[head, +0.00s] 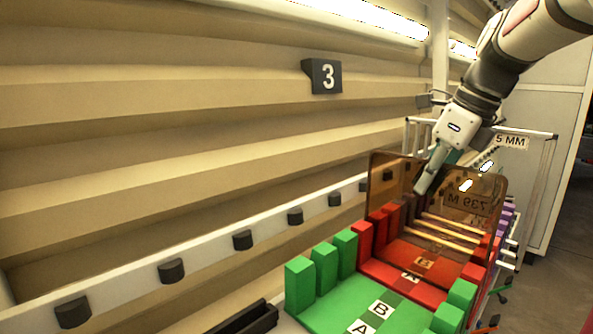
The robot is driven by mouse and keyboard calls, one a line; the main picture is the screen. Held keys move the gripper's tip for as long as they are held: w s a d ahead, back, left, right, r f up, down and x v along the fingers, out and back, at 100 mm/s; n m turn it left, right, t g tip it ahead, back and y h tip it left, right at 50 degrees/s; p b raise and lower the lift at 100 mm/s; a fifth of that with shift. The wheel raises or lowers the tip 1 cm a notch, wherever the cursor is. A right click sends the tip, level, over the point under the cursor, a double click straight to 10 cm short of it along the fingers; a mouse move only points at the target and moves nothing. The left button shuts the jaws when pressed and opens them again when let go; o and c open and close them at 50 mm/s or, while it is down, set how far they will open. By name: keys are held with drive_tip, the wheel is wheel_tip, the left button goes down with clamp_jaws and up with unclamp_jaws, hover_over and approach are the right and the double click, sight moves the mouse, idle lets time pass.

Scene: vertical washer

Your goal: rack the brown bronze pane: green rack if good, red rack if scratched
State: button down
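The brown bronze pane (390,215) is a see-through sheet standing upright above the red rack (385,278). My gripper (428,180) is at its upper edge, with one finger in front of its face, and appears shut on it. The other finger is mostly hidden. The pane's lower edge is among the red blocks; I cannot tell whether it touches the rack. Bright spots on the pane look like lamp reflections, and reversed lettering shows on it. I cannot make out a scratch. The green rack (345,309), with green blocks along its sides, lies nearer in front.
A white rail (205,256) with black knobs runs along the left beside a ridged beige wall (150,130). A white frame with a "5 MM" sign (510,142) stands behind the pane. Purple blocks (508,218) show farther right. Dark floor lies at the right.

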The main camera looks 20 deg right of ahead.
drive_tip(key=c, duration=1.8)
unclamp_jaws()
drive_tip(key=shift+o, duration=0.4)
drive_tip(key=v, duration=1.2)
